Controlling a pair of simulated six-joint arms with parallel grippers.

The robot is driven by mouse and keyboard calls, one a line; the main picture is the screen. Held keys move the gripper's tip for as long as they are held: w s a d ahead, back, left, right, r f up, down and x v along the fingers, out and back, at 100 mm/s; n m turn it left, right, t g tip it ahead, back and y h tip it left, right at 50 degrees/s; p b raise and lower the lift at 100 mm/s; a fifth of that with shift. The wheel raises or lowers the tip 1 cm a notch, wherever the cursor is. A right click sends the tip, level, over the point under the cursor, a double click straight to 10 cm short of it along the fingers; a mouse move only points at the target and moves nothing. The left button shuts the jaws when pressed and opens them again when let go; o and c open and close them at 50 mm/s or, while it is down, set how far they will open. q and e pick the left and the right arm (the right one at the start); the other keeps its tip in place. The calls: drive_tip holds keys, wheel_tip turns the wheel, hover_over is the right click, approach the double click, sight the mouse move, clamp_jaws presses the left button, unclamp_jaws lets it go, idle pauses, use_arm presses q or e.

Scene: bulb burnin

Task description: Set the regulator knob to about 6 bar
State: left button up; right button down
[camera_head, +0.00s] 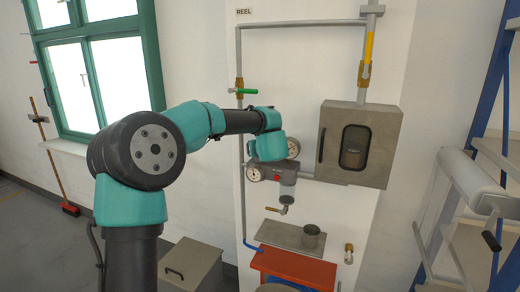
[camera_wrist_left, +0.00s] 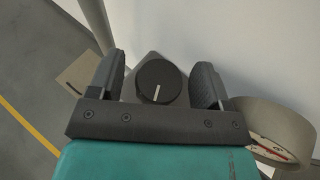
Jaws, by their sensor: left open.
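The regulator knob (camera_wrist_left: 158,82) is round and black with a white pointer line, which runs from near its centre toward the lower edge of the left wrist view. My left gripper (camera_wrist_left: 160,68) is open, with one finger on each side of the knob and a visible gap to each. The grey regulator body (camera_head: 277,171) is on the wall pipework in the head view, where my wrist hides the knob. Two round gauges sit by it, one upper right (camera_head: 293,148) and one left (camera_head: 253,174). A gauge edge (camera_wrist_left: 270,147) shows in the wrist view; its reading is unclear.
A grey cabinet (camera_head: 358,143) with a dark window is right of the regulator. A green-handled valve (camera_head: 243,91) is on the pipe above left. Below are a small tap (camera_head: 284,206) and a red bench (camera_head: 295,268). A blue rack (camera_head: 490,90) stands at far right.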

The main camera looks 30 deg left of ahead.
use_arm(q)
drive_tip(key=shift+c, duration=0.4)
drive_tip(key=c, duration=0.8)
drive_tip(key=shift+c, duration=0.2)
drive_tip(key=shift+a+m+t+h, duration=0.1)
drive_tip(key=shift+m+t+h, duration=0.2)
drive_tip(key=shift+m+h, duration=0.1)
drive_tip(key=shift+m+t+h, duration=0.4)
drive_tip(key=shift+m+h, duration=0.3)
drive_tip(key=shift+m+t+h, duration=0.5)
drive_tip(key=shift+m+h, duration=0.3)
drive_tip(key=shift+m+t+h, duration=0.4)
drive_tip(key=shift+m+h, duration=0.7)
drive_tip(key=shift+h, duration=0.2)
